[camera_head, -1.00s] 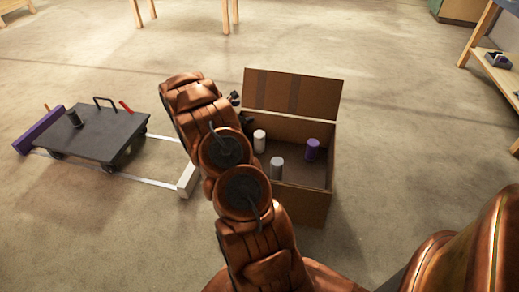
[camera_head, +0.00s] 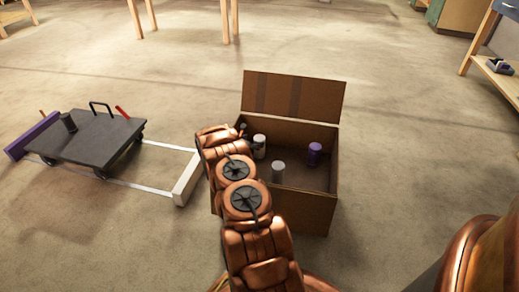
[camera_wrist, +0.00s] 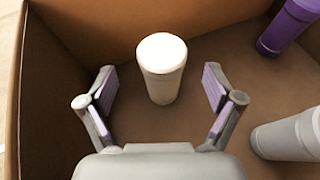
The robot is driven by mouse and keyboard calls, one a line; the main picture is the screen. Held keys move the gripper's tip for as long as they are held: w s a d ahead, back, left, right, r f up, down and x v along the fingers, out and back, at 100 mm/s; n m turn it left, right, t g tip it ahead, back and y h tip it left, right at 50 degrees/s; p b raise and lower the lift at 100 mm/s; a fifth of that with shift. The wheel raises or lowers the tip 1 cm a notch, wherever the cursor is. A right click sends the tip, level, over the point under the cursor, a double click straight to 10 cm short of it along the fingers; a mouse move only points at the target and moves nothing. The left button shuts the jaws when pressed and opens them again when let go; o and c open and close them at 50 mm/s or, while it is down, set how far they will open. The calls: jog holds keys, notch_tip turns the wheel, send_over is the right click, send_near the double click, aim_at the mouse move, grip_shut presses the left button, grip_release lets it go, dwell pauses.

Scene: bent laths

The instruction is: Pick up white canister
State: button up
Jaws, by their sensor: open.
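The white canister (camera_wrist: 162,68) stands upright in the cardboard box in the wrist view, just ahead of and between my open fingers. My gripper (camera_wrist: 160,98) is open and empty, with one purple-padded finger to each side and apart from the canister. In the head view the white canister (camera_head: 259,146) stands at the box's left side, next to my arm. My gripper's fingers are mostly hidden behind my arm there.
The cardboard box (camera_head: 303,211) has a raised back flap. A grey canister (camera_head: 278,172) and a purple canister (camera_head: 314,154) also stand inside it. A dark cart (camera_head: 90,140) with a black cylinder (camera_head: 68,122) is on the floor at left.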

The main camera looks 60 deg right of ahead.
aim_at(258, 139)
jog(key=shift+b+x, duration=1.25)
jog(key=shift+x, duration=1.35)
jog(key=shift+s+r, duration=0.15)
grip_shut()
